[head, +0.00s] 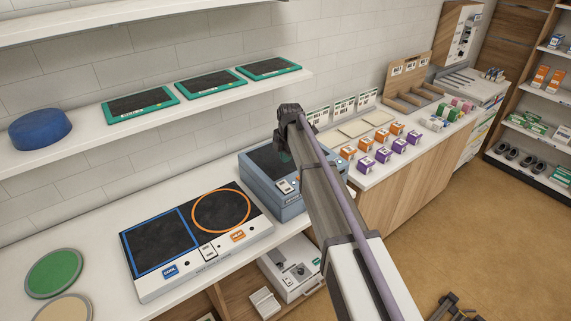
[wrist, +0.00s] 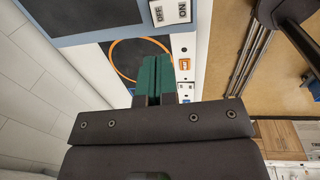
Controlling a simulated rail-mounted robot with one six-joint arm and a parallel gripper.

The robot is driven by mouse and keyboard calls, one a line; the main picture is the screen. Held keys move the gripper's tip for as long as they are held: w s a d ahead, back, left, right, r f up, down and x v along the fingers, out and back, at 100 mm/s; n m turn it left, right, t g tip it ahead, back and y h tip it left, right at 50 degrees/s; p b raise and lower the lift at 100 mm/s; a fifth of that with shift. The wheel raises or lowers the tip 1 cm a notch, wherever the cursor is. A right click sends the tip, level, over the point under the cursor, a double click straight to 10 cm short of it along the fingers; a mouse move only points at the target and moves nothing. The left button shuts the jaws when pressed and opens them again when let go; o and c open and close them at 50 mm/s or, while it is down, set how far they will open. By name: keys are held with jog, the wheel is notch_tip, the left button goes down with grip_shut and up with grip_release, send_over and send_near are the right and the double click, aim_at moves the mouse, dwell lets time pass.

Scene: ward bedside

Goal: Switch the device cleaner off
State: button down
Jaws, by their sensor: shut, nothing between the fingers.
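A blue-grey box (head: 262,196) with a dark top stands on the counter and appears to be the device cleaner; its front lettering is too small to read. It also shows at the top of the wrist view (wrist: 110,38). Its white switch plate (wrist: 170,12) is marked OFF and ON, and shows on the box front in the head view (head: 285,187). Which side of the switch is pressed cannot be told. My gripper (wrist: 154,60) is shut and empty, its green fingertips together. In the head view it hangs above the box, partly hidden by my arm.
A white two-zone device (head: 150,290) with a blue square and an orange ring stands left of the box. Several small purple and orange boxes (head: 366,162) stand to the right. A shelf (head: 70,153) with green-framed trays (head: 205,82) runs behind.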

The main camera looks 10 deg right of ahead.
aim_at(283, 183)
jog(key=f+b, duration=0.3)
jog(key=f, duration=0.1)
jog(key=w+f+b, duration=0.1)
jog(key=f+b, duration=0.6)
jog(key=f, duration=0.1)
jog(key=shift+w+a+b, duration=0.15)
jog(key=shift+a+b, duration=0.2)
jog(key=shift+a, duration=0.05)
jog(key=shift+r, duration=0.1)
